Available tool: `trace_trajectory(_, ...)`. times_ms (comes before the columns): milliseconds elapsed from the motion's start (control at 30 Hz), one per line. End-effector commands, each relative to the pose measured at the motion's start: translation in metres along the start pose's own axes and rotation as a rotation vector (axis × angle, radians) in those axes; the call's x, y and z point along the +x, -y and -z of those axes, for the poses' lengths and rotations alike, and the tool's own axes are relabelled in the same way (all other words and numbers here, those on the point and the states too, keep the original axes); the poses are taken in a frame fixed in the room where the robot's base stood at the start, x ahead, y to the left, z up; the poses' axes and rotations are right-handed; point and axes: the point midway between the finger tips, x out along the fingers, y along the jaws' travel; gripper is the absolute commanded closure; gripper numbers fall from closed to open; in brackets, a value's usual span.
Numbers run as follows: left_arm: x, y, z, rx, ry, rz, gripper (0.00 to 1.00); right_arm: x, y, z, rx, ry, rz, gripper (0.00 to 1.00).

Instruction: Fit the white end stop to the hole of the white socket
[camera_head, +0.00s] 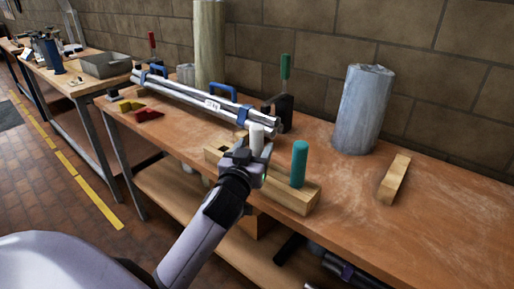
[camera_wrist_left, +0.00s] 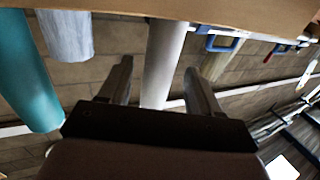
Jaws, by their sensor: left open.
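A white upright cylinder (camera_head: 257,139), which looks like the white end stop, stands at the wooden block (camera_head: 293,198) on the near edge of the bench. My left gripper (camera_head: 250,157) is at the cylinder's near side, partly covering its lower part. In the left wrist view the two fingers (camera_wrist_left: 158,68) are open, one on each side of the white cylinder (camera_wrist_left: 168,45), with gaps showing. I cannot make out the white socket or its hole. My right gripper is not in view.
A teal cylinder (camera_head: 299,164) stands on the block just right of my left gripper. Behind lie a bundle of metal tubes (camera_head: 200,98) and a green-handled clamp (camera_head: 285,68). A grey cylinder (camera_head: 362,110) and small wood block (camera_head: 394,180) stand right. The bench's right front is clear.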

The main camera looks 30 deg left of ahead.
Motion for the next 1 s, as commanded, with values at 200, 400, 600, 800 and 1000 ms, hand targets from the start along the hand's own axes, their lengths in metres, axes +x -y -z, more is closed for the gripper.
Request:
trace_trajectory(200, 0.029, -0.002, 0.001, 0.002, -0.001, -0.001, 0.37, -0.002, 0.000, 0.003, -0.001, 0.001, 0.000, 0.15)
trace_trajectory(400, 0.040, -0.002, 0.001, 0.000, -0.001, -0.001, 0.37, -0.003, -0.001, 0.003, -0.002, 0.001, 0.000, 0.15)
trace_trajectory(600, 0.041, -0.002, 0.000, 0.000, -0.001, -0.001, 0.37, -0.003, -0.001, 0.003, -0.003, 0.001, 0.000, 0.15)
trace_trajectory(800, 0.040, -0.002, 0.000, 0.000, -0.001, -0.001, 0.95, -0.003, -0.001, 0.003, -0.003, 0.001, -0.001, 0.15)
trace_trajectory(1000, 0.040, -0.002, 0.001, 0.000, -0.002, -0.001, 0.97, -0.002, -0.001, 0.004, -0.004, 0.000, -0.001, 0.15)
